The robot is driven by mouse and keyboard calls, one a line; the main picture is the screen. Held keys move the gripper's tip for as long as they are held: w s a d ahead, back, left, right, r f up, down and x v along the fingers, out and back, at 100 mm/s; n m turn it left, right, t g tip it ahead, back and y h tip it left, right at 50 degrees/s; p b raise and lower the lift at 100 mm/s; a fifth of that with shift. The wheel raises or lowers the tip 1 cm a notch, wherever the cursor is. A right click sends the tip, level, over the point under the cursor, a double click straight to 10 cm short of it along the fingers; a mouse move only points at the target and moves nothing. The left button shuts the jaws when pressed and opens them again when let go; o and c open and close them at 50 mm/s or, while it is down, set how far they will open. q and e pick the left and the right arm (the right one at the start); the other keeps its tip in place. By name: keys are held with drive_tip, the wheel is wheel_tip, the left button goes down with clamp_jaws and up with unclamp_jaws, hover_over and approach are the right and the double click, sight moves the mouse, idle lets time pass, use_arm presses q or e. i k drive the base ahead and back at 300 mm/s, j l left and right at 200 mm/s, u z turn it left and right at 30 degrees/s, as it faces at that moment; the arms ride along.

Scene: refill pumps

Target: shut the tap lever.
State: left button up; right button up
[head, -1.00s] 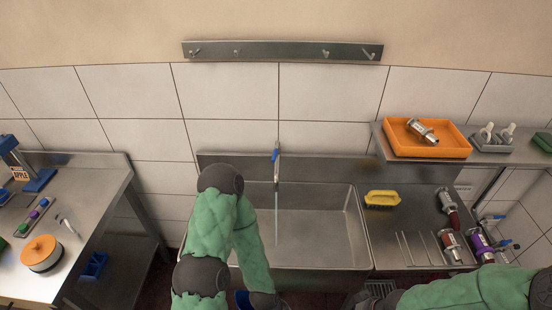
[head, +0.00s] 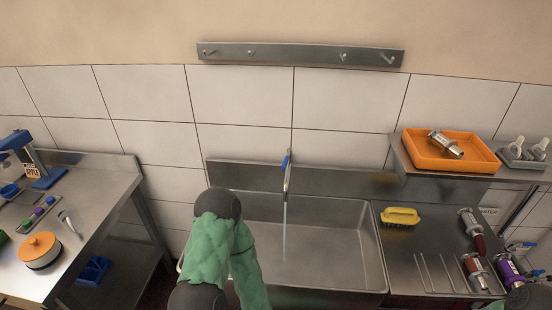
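The tap (head: 287,180) stands at the back edge of the steel sink, with a blue lever (head: 286,160) at its top. A thin stream of water (head: 284,228) falls from the spout into the sink basin (head: 330,245). My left arm, in a green sleeve, reaches up in front of the sink's left part and bends back down. My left gripper is out of the frame below. My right gripper is not in view either; only a dark bit of my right arm shows at the bottom right corner. Nothing touches the lever.
A yellow brush (head: 400,216) lies on the drainboard right of the basin, near wire rack prongs and several metal pump cylinders (head: 472,222). An orange tray (head: 452,152) sits on the shelf above. A bench with an orange-lidded pot (head: 40,250) stands at the left.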

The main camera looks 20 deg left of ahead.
sight(289, 151)
drive_tip(key=i+l+u, duration=0.1)
drive_tip(key=l+u, duration=0.15)
drive_tip(key=u, duration=0.2)
drive_tip(key=i+l+u, duration=0.1)
drive_tip(key=l+u, duration=0.2)
drive_tip(key=u, duration=0.2)
